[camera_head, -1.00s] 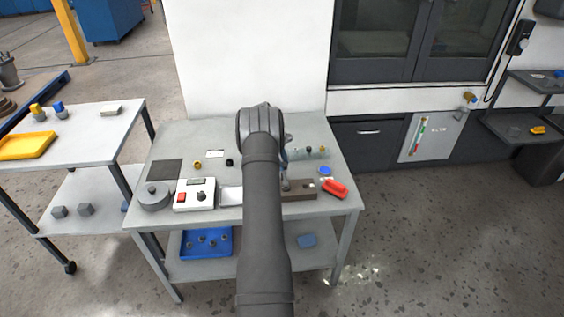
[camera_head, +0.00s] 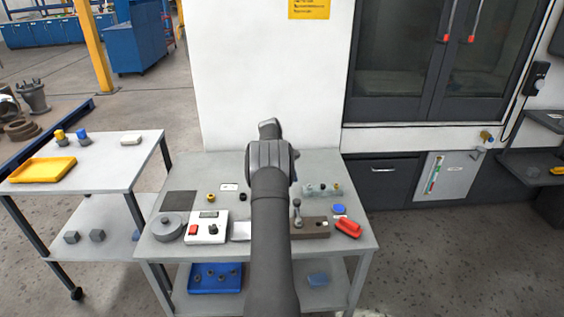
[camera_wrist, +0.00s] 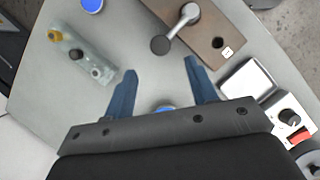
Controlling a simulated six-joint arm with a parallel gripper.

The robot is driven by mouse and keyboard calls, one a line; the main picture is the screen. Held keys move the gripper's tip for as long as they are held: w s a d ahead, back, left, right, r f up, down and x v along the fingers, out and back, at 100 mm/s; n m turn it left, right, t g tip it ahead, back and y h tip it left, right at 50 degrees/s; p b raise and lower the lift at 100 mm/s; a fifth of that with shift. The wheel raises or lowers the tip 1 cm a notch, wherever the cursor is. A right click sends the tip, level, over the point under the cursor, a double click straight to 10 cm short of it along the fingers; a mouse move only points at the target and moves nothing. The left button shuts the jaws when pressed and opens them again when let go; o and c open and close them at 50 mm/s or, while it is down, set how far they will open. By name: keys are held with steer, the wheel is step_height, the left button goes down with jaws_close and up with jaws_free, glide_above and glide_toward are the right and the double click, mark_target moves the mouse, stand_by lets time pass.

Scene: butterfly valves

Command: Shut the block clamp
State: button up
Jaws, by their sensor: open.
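The block clamp is a brown block (camera_head: 314,228) at the front right of the grey table, with a metal lever (camera_head: 297,212) that stands up from it in the head view. In the wrist view the brown block (camera_wrist: 208,35) lies at the top, and its lever (camera_wrist: 177,28) ends in a dark round knob (camera_wrist: 160,45). My gripper (camera_wrist: 160,68) is open and empty, its two blue fingers apart. The knob lies just beyond the fingertips in that picture, with no contact visible. In the head view my arm hides the fingers.
A red-handled thing (camera_head: 348,228) and a blue disc (camera_head: 339,209) lie right of the clamp. A clear block with knobs (camera_head: 322,190) sits behind it. A white control box (camera_head: 207,228) and a grey round part (camera_head: 167,227) stand left.

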mark_target(297, 201)
steer(key=v, duration=0.9)
steer(key=x, duration=1.7)
